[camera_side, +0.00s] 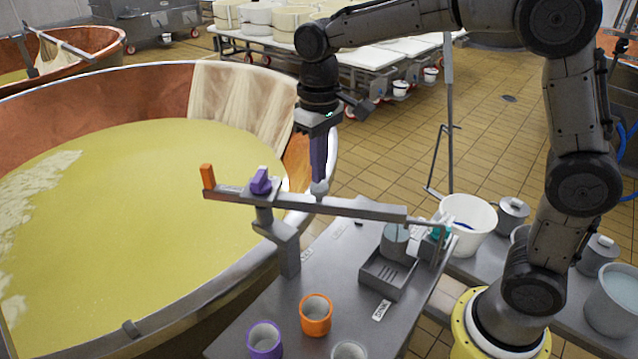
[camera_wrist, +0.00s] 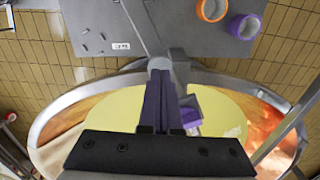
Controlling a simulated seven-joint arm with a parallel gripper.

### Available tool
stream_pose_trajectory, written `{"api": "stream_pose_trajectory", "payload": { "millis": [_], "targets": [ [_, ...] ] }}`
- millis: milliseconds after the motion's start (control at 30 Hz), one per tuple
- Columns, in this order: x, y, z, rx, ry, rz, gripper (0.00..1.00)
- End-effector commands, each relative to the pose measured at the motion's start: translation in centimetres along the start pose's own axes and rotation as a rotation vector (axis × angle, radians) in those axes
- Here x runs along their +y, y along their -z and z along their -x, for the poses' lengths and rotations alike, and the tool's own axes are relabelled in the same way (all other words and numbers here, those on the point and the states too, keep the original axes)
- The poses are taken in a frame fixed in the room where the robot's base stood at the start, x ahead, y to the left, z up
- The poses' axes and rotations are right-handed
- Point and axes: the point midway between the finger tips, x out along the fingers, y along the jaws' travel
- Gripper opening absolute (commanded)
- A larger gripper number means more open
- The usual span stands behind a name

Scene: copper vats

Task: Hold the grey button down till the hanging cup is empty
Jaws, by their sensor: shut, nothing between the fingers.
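My gripper (camera_side: 319,186) is shut and empty, its purple fingers pointing down at the long grey beam. A pale grey rounded piece, seemingly the grey button (camera_side: 319,189), is at the fingertips; it also shows in the wrist view (camera_wrist: 160,63). I cannot tell how far down it is pressed. The beam (camera_side: 360,208) rests on a grey post, with an orange block (camera_side: 207,176) at its left end and a purple block (camera_side: 261,181) on top. The grey hanging cup (camera_side: 395,242) is under the beam's right end, over the drain tray (camera_side: 385,280). Its contents cannot be made out.
A large copper vat (camera_side: 160,85) of yellow liquid fills the left. Orange (camera_side: 316,314), purple (camera_side: 265,339) and pale (camera_side: 349,351) cups stand on the grey table (camera_side: 335,262) at the front. A white bucket (camera_side: 468,222) and lidded pots are at right.

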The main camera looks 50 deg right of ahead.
Motion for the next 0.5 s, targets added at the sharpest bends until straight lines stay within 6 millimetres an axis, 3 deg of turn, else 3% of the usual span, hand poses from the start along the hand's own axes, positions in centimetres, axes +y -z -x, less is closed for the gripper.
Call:
{"api": "stream_pose_trajectory", "payload": {
  "millis": [500],
  "targets": [
    [0.0, -0.1, -1.4, -0.002, 0.000, 0.000, 0.00]
  ]
}}
